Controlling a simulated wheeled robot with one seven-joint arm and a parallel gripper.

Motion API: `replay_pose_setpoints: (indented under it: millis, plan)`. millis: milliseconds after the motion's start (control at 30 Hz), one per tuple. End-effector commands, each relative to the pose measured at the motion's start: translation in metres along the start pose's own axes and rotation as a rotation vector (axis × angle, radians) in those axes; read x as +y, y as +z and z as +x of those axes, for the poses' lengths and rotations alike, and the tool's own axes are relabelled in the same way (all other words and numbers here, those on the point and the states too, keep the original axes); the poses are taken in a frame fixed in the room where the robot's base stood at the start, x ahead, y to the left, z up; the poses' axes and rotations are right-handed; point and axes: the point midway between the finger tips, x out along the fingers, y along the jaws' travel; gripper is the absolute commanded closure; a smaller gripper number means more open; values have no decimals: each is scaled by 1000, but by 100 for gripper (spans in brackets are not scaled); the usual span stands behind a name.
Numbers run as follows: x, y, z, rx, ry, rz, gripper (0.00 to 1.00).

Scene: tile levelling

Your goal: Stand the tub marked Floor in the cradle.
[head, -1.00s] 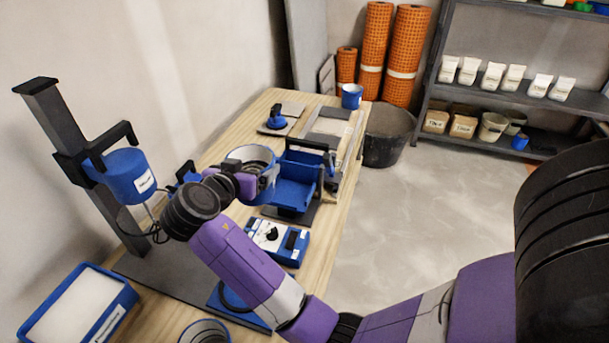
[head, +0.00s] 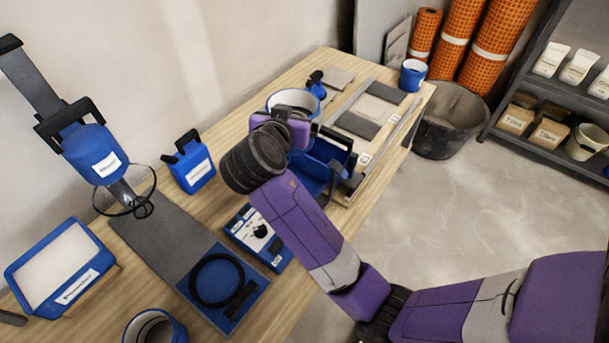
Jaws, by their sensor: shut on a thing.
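My gripper (head: 285,122) is shut on a blue tub with a pale rim and inside (head: 292,98). It holds the tub upright at the left of a blue open holder with a black bar (head: 322,165), which may be the cradle. The wrist hides most of the tub and part of the holder. I cannot read any marking on the tub, and I cannot tell whether it touches the table. Other blue tubs stand at the table's near edge (head: 155,328) and far end (head: 412,76).
A mixer stand (head: 92,150) rises at the left, its blue base (head: 222,288) bearing a black ring. A control box (head: 257,235), a blue canister (head: 190,163) and a white-topped tray (head: 65,268) are nearby. A black bucket (head: 450,120) stands on the floor. Open floor lies right.

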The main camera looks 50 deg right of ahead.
Motion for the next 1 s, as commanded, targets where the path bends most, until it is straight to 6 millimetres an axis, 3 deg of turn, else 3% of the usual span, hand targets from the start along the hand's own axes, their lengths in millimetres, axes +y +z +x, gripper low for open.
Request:
replay_pose_setpoints:
  millis: [600,800,1000]
  plan:
    - [1,114,48,1,1,-11,80]
    - [1,139,58,2,0,-8,80]
    - [1,149,62,3,0,-8,80]
